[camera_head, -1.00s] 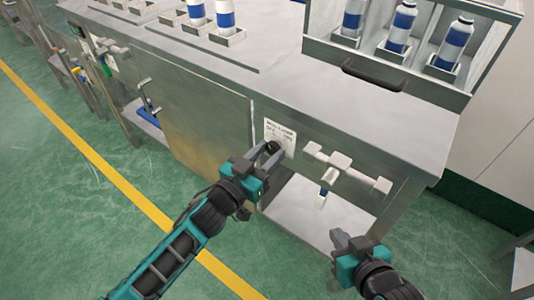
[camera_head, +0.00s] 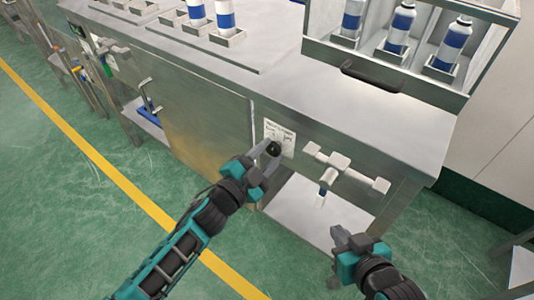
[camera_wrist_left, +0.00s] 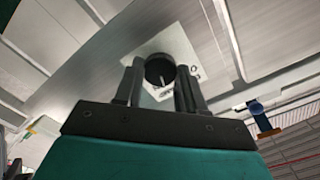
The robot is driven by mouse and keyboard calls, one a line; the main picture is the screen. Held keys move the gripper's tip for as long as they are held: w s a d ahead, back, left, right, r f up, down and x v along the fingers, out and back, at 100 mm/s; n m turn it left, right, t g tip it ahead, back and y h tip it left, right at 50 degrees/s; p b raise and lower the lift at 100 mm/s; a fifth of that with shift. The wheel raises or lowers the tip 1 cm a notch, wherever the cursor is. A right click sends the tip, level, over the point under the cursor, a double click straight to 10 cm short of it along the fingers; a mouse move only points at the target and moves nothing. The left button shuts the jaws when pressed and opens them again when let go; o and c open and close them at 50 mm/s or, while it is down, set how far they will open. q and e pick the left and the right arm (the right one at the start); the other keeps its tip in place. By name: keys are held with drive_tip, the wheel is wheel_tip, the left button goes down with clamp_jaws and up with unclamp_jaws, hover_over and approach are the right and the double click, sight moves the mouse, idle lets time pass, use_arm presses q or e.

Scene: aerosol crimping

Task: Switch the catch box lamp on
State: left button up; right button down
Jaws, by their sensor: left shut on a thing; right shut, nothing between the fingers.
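A round black knob (camera_head: 273,149) sits on a white label plate (camera_head: 287,137) on the front of the steel bench. My left gripper (camera_head: 267,152) is shut on the knob, with a finger at each side. The left wrist view shows the knob (camera_wrist_left: 159,70) between the two fingers, with a pale pointer line on its face. The print on the label is too small to read. My right gripper (camera_head: 340,236) is shut and empty, low in front of the bench's right part, apart from everything.
White pipe fittings (camera_head: 345,168) stick out right of the label plate, above a pale lower shelf (camera_head: 300,206). A clear-fronted box (camera_head: 375,65) with a dark handle (camera_head: 370,80) and several blue-banded cans stands on the bench. Green floor is free in front.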

use_arm(q)
drive_tip(key=shift+m, duration=1.1)
drive_tip(key=o, duration=1.1)
drive_tip(key=shift+c, duration=0.2)
drive_tip(key=shift+s, duration=0.1)
drive_tip(key=p+v, duration=0.1)
drive_tip(key=v, duration=1.1)
drive_tip(key=shift+s+a, duration=0.25)
drive_tip(key=shift+s, duration=0.05)
